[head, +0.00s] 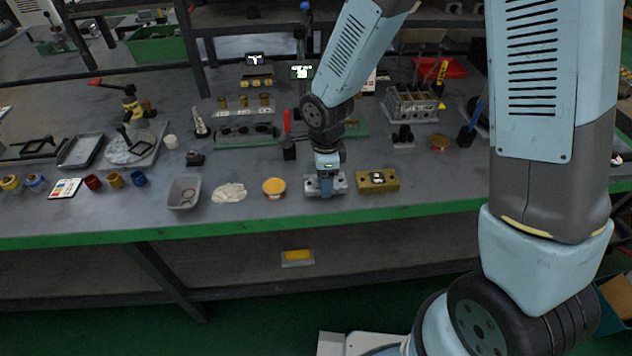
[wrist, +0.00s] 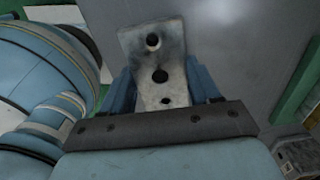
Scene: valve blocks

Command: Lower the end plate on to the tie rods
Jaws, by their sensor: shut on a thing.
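The end plate is a grey metal plate with several holes. In the wrist view the end plate (wrist: 175,55) lies between the two blue fingers of my gripper (wrist: 162,84), which are shut on its sides. In the head view my gripper (head: 325,172) points down near the front of the bench, with the grey end plate (head: 311,184) showing at either side of it. The gap between plate and bench cannot be told. A metal valve block stack (head: 410,106) stands further back to the right. I cannot make out the tie rods clearly.
A brass-coloured block (head: 377,181) is just right of my gripper. An orange-topped tub (head: 274,187), a pale cloth (head: 229,193) and a grey tray (head: 184,193) are to its left. The green bench edge (head: 250,226) runs close in front. Behind are crowded tools and parts.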

